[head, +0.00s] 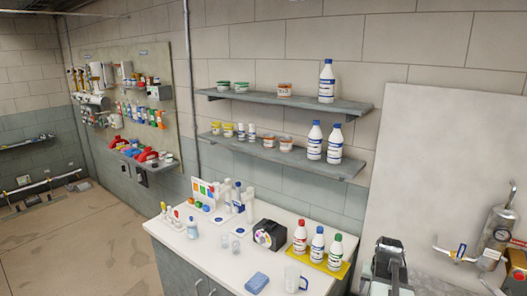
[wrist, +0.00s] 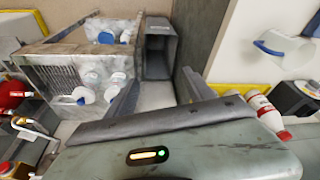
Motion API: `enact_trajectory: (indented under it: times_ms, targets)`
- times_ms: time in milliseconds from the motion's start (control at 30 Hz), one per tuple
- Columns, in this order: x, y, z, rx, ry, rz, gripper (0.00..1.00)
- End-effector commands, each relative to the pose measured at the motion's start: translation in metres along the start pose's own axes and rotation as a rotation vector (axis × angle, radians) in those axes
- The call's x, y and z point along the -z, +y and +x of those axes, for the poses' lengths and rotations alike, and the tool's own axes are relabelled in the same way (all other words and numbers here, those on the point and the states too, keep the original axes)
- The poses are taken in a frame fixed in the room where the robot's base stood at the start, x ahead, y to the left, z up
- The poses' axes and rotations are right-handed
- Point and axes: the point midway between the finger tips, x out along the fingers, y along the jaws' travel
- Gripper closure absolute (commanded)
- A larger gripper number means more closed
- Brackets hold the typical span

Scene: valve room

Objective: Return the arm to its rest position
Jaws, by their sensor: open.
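My gripper (wrist: 160,88) shows in the wrist view with its two grey fingers spread apart. Nothing is between the fingers. They point toward a grey open bin (wrist: 160,48) and a worn crate (wrist: 75,75) holding white bottles, some with blue caps. I cannot tell the distance to them. The pale grey-green body of the gripper fills the bottom of that view. In the head view I cannot make out the gripper with certainty.
A white counter (head: 215,262) holds a red-capped bottle (head: 300,237), a black device (head: 268,235), a clear mug (head: 295,278) and a blue sponge (head: 257,283). Two wall shelves (head: 285,103) hold bottles and jars. Pipework with a gauge (head: 500,234) is at right. Open floor (head: 90,250) lies left.

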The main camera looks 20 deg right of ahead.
Motion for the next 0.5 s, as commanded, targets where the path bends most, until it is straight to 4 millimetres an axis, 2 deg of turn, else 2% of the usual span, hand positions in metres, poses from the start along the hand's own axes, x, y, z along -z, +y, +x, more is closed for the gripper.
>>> enact_trajectory:
  times_ms: [33,67,200,300,400,500]
  targets:
    - [-0.007,-0.035,-0.001,0.014,-0.017,-0.05,0.38]
    - [-0.013,-0.056,-0.001,0.022,-0.031,-0.08,0.38]
    - [-0.054,-0.165,-0.008,0.058,-0.103,-0.249,0.38]
    - [-0.089,-0.227,-0.016,0.072,-0.148,-0.356,0.38]
    - [-0.123,-0.273,-0.024,0.079,-0.186,-0.448,0.38]
    - [-0.157,-0.31,-0.032,0.082,-0.218,-0.53,0.38]
